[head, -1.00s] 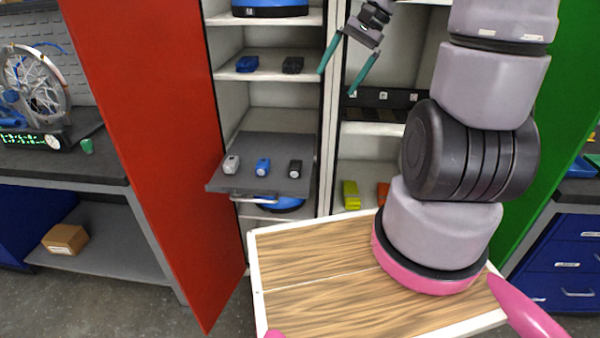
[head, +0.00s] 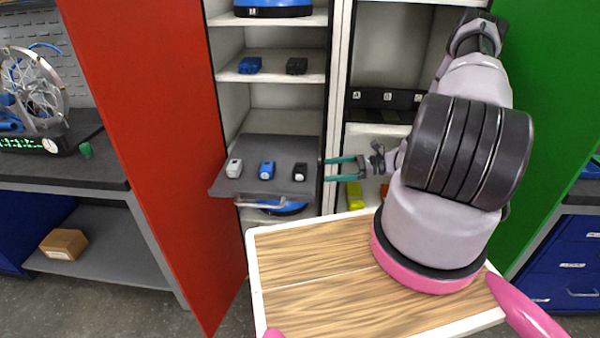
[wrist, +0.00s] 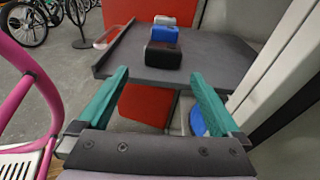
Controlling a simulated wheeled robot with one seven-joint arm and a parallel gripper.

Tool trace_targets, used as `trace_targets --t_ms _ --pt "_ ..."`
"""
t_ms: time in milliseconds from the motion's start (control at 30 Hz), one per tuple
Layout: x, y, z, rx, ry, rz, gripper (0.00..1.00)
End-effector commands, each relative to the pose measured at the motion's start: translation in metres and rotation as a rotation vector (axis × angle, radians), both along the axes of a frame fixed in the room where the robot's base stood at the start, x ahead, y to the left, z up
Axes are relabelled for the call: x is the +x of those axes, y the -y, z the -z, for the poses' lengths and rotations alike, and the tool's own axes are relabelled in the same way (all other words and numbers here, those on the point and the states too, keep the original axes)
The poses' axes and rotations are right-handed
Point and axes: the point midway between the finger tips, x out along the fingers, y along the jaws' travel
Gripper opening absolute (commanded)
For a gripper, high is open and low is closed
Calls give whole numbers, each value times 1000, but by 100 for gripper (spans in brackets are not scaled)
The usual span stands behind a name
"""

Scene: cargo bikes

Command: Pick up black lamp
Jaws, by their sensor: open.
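The black lamp (head: 299,172) lies on a grey pulled-out shelf (head: 252,146), at the right end of a row with a blue lamp (head: 266,170) and a light grey lamp (head: 234,168). My gripper (head: 326,170) is open and empty just right of the shelf, its green fingers pointing left toward the black lamp. In the wrist view the black lamp (wrist: 163,56) is nearest, ahead of and between the open fingers (wrist: 160,84), not touching them. The blue lamp (wrist: 165,36) and light grey lamp (wrist: 164,20) stand behind it.
A cabinet post (head: 337,100) stands beside my gripper. The red door (head: 150,150) is open at the left and the green door (head: 545,110) at the right. Another black item (head: 297,66) and blue item (head: 250,65) sit on the shelf above. A yellow-green item (head: 354,194) is below my gripper.

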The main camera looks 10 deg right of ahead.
Motion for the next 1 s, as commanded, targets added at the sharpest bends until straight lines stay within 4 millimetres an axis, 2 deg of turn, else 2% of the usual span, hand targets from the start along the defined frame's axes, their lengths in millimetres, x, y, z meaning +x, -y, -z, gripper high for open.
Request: trace_targets --t_ms 100,200,400,567,833,1000 --pt "0 -4 10 28 -14 30 100" --pt "4 -17 13 33 -17 32 100" --pt "14 -45 17 31 -16 32 100" --pt "17 -55 19 29 -16 32 100" --pt "32 -90 20 30 -16 30 100" --pt "36 -102 21 29 -16 32 100"
